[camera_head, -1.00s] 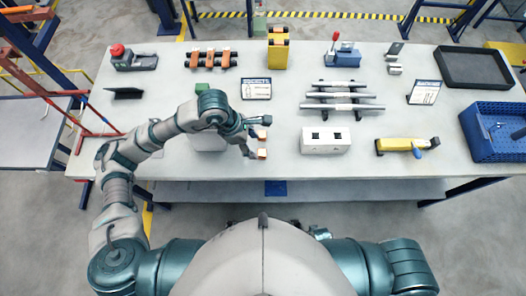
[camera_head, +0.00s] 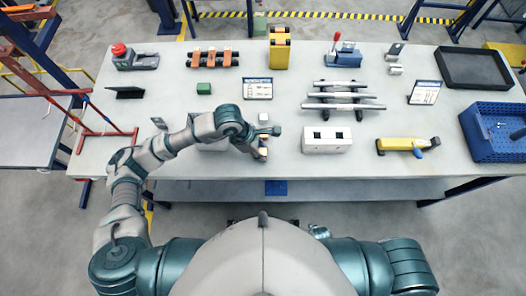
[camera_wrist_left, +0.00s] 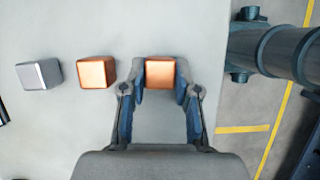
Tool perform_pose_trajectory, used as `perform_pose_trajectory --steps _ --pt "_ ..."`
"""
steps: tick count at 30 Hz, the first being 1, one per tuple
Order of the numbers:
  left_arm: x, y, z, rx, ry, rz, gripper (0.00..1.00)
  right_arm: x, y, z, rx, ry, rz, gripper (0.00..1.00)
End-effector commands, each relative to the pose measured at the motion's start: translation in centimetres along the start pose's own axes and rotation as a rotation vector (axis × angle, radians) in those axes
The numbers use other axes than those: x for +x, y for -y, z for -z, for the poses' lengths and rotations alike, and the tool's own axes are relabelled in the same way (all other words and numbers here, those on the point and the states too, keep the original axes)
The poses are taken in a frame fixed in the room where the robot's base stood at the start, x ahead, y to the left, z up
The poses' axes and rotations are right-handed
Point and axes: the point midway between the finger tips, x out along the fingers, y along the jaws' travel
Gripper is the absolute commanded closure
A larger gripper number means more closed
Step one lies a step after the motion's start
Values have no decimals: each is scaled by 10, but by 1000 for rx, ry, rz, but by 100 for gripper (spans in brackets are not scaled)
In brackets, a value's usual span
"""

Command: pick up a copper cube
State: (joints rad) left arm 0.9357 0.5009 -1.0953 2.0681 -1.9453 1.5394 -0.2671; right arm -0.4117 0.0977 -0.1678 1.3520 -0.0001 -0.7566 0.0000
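Two copper cubes lie in a row with a silver cube (camera_wrist_left: 39,75) on the light table in the left wrist view. My left gripper (camera_wrist_left: 160,78) has its fingertips against both sides of the end copper cube (camera_wrist_left: 160,72), the one nearest the table edge. The other copper cube (camera_wrist_left: 96,72) is apart, to the left of the fingers. In the head view my left gripper (camera_head: 261,150) points down at the table's front edge and mostly hides the copper cubes. The silver cube (camera_head: 263,118) shows just behind it. I cannot tell whether the held cube is lifted.
A sign (camera_head: 257,88) and a green block (camera_head: 204,88) are behind. A metal rack (camera_head: 340,98), a yellow tool (camera_head: 402,146) and a blue crate (camera_head: 480,150) are farther right. The table's front edge is close.

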Motion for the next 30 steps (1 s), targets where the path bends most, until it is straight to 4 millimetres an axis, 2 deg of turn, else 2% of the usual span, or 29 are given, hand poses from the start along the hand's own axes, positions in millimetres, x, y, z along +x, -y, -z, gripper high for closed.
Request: perform_pose_trajectory --steps 11,14,24,30 --pt "-3 0 -4 2 -2 -1 100 0 2 -4 1 5 3 60" --pt "-16 -1 -8 3 -1 -2 100 -1 2 -3 1 2 3 60" --pt "-79 -1 -34 3 -1 -3 100 1 0 8 0 -18 -1 60" --pt "-92 0 -40 1 -1 0 100 4 0 0 -1 -3 0 60"
